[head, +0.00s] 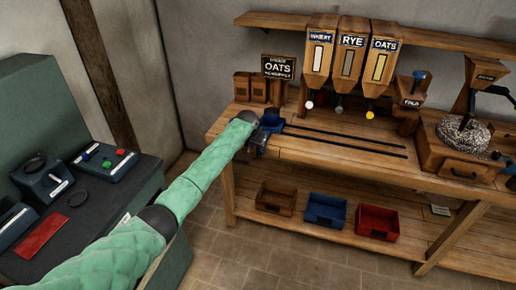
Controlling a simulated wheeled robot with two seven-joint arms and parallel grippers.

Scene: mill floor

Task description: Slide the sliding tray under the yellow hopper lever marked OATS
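The hopper marked OATS (380,62) is the rightmost of three wooden hoppers above the bench. Its lever has a yellow knob (369,114) hanging below it. Two dark rails (345,143) run along the bench top. A small blue piece at the rails' left end looks like the sliding tray (270,119), well left of the yellow knob. My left gripper (262,134) is at that end, close against the blue piece. The parts overlap and are small, so I cannot tell whether its fingers are open or shut. My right gripper is out of view.
The WHEAT hopper (319,52) and RYE hopper (350,48) hang left of OATS, with white and grey knobs. An OATS sign (279,67) stands behind the rails. A grain-filled mill (463,136) stands right. The rails look clear. Bins, including a blue one (325,210), sit below.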

